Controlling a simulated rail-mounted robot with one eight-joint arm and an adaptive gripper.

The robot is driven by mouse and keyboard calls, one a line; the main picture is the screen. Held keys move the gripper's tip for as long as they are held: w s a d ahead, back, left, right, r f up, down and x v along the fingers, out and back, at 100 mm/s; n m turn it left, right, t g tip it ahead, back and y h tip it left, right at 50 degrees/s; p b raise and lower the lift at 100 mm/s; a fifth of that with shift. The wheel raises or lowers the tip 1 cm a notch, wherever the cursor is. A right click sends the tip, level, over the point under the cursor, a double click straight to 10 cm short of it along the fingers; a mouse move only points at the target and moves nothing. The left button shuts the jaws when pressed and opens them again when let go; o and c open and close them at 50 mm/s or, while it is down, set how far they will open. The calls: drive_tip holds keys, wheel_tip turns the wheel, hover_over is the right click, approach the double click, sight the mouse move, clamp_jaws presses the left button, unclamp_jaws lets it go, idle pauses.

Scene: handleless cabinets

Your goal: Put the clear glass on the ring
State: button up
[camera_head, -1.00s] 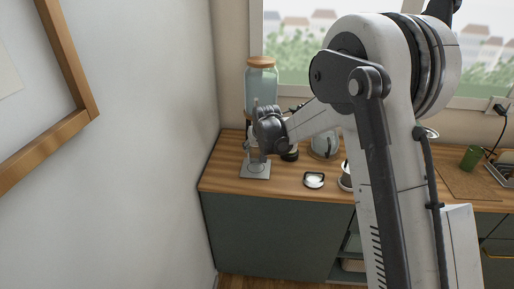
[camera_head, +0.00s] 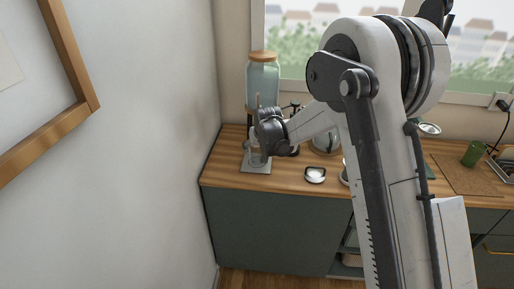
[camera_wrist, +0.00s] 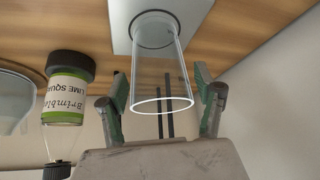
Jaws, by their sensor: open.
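The clear glass (camera_wrist: 160,75) stands between the two fingers of my gripper (camera_wrist: 162,82) in the wrist view. The fingers are spread, with gaps visible on both sides of the glass. The glass's far end is at the dark ring (camera_wrist: 153,17) on a pale plate (camera_wrist: 121,22); it looks to be resting inside it, though exact contact is hard to tell. In the head view my gripper (camera_head: 262,146) is over the plate (camera_head: 248,167) at the counter's left end, and it partly hides the glass.
A jar with a green label (camera_wrist: 66,92) is beside my gripper in the wrist view. A large dispenser with a wooden lid (camera_head: 262,80) stands behind. A small dark-rimmed white dish (camera_head: 315,175) is to the right. The wall is close on the left.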

drive_tip(key=shift+r, duration=0.15)
drive_tip(key=v, duration=1.2)
drive_tip(key=shift+r, duration=0.1)
drive_tip(key=s+d+r+m+h, duration=0.1)
drive_tip(key=s+d+r, duration=0.5)
drive_tip(key=s, duration=0.2)
drive_tip(key=s+d+r+m, duration=0.1)
drive_tip(key=s+d+r, duration=0.55)
drive_tip(key=s, duration=0.25)
drive_tip(key=s+d+f, duration=0.1)
drive_tip(key=s+d, duration=0.2)
drive_tip(key=s, duration=0.4)
drive_tip(key=s+d+f+m, duration=0.1)
drive_tip(key=s+d, duration=0.2)
drive_tip(key=s, duration=0.4)
drive_tip(key=s+d+f+h, duration=0.1)
drive_tip(key=s+d, duration=0.2)
drive_tip(key=s, duration=0.5)
drive_tip(key=shift+t, duration=0.4)
